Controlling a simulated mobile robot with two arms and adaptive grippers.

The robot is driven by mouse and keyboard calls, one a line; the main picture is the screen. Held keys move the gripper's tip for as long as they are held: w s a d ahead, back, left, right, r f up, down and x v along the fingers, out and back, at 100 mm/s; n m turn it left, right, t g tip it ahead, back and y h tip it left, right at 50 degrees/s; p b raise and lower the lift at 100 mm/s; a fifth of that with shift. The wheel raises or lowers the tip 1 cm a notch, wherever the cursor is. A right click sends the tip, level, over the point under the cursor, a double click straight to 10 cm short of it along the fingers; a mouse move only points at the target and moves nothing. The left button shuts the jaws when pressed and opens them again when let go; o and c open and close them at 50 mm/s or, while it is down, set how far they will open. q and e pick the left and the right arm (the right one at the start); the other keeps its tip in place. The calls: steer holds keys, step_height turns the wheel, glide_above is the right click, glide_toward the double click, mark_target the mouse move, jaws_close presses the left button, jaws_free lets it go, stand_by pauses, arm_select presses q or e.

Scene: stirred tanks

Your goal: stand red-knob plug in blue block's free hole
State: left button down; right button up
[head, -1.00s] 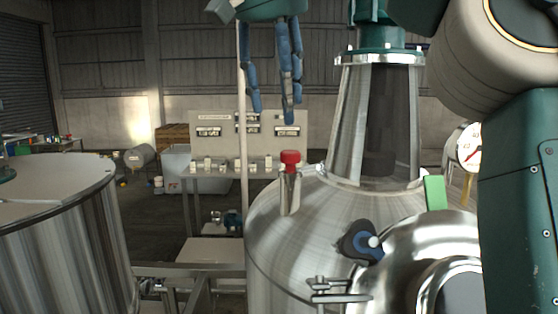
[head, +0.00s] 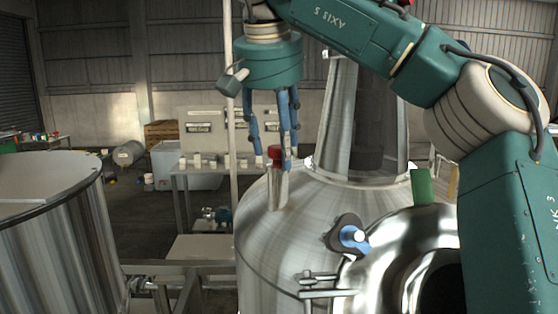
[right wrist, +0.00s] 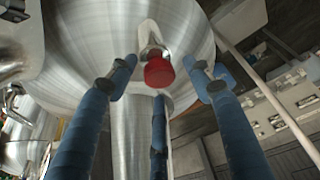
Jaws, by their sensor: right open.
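The red-knob plug (head: 275,153) stands upright in a short steel stub (head: 277,188) on the tank's shoulder. In the right wrist view its red knob (right wrist: 159,72) appears amid my blue fingers. My right gripper (head: 274,150) points down, open, its fingertips around or just beside the knob; contact cannot be told. A dark grey and blue piece (head: 347,236) with a pale round top sits lower on the tank's front right; I cannot tell whether it is the blue block, and no free hole is clear. My left gripper is not in view.
The steel tank (head: 262,240) has a tall neck (head: 342,120) right of my gripper. A green block (head: 422,187) stands near a domed steel hatch (head: 385,262). A thin pale pole (head: 229,70) rises behind, left of the gripper. Another tank (head: 55,240) stands at left.

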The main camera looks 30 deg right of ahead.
steer(key=shift+a+r, duration=0.1)
steer(key=shift+a, duration=0.15)
steer(key=c, duration=0.6)
steer(key=shift+d, duration=0.1)
steer(key=c, duration=0.6)
steer(key=shift+s, duration=0.1)
